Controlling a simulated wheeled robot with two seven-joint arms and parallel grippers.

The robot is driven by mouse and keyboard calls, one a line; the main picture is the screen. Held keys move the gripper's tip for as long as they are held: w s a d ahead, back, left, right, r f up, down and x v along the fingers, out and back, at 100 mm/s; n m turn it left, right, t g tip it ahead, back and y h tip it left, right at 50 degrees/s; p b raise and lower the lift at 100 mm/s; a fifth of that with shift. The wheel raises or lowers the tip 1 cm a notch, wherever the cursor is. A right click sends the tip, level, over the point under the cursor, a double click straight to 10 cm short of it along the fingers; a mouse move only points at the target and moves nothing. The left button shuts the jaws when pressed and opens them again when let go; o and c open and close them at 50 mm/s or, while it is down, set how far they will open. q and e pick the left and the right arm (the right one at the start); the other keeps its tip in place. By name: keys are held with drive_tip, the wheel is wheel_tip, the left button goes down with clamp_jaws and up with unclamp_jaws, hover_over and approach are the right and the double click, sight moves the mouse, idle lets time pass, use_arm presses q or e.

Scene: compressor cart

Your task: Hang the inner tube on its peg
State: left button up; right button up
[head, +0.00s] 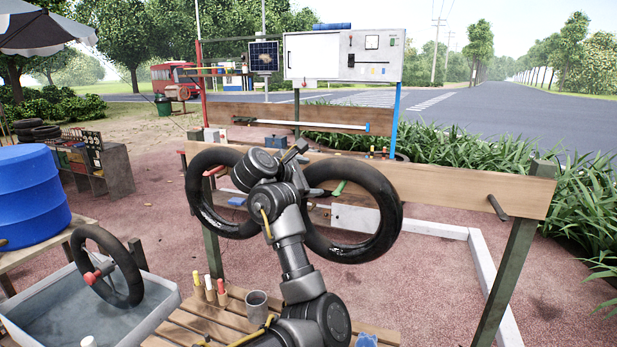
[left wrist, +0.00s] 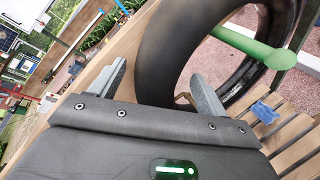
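A black inner tube (head: 391,213) hangs upright against the wooden rail, right of my left gripper. A green peg (head: 338,188) shows inside the top of its ring; it also shows in the left wrist view (left wrist: 245,45). Another black tube (head: 197,205) is at the rail's left, with a red peg (head: 214,171) inside its top. My left gripper (head: 297,150) is at the rail between the two tubes. In the left wrist view its fingers (left wrist: 158,92) are apart, with part of the tube (left wrist: 163,55) between them and a gap beside one finger. My right gripper is not in view.
A bare dark peg (head: 497,208) sticks out at the rail's right. A third tube (head: 132,272) stands in a water tub (head: 60,315) at left. A slatted table (head: 232,315) with a grey cup (head: 256,303) and several coloured-top bottles is below my arm.

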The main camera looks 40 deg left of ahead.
use_arm(q)
drive_tip(key=shift+s+r, duration=0.1)
drive_tip(key=shift+s, duration=0.35)
drive_tip(key=p+v, duration=0.5)
drive_tip(key=v, duration=0.4)
drive_tip(key=shift+s+r+p, duration=0.2)
drive_tip(key=shift+s+p, duration=0.15)
drive_tip(key=shift+s, duration=0.05)
